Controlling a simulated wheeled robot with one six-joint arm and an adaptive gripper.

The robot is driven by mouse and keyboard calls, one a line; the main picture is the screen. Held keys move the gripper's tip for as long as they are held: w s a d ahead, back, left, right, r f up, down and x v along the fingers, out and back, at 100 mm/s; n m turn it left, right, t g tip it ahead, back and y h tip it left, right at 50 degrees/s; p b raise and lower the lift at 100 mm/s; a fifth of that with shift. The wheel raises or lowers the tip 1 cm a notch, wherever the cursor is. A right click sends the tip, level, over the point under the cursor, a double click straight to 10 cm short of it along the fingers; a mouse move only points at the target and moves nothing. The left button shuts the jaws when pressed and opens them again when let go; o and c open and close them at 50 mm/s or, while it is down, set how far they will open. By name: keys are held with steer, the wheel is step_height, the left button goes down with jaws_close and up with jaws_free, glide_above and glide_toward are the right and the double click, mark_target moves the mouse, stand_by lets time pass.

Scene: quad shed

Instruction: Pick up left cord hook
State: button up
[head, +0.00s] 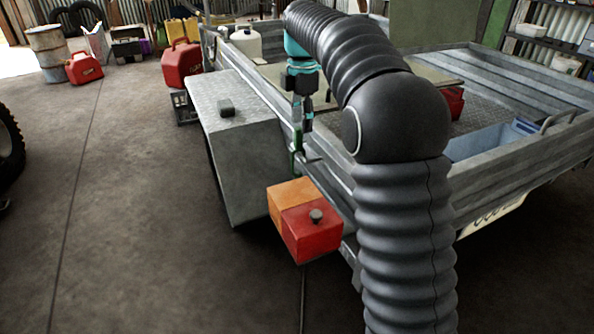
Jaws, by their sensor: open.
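My gripper (302,122) hangs at the end of my arm over the near side rail of a metal trailer (336,194). It points down and its jaws are open. A thin green piece (296,146) shows just below the fingers, against the rail. It may be the cord or its hook, but it is too small to tell. I cannot tell whether the fingers touch it. I cannot make out a separate left cord hook.
An orange and red tail lamp (306,222) sits below the gripper. Red fuel cans (181,66) stand behind the box. The floor (130,220) at left is clear.

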mark_target(298, 149)
steer(key=f, duration=0.5)
steer(key=shift+w+a+f+b, duration=0.1)
steer(key=shift+a+b, duration=0.25)
steer(key=shift+a, duration=0.05)
steer(key=shift+f, duration=0.7)
jaws_close()
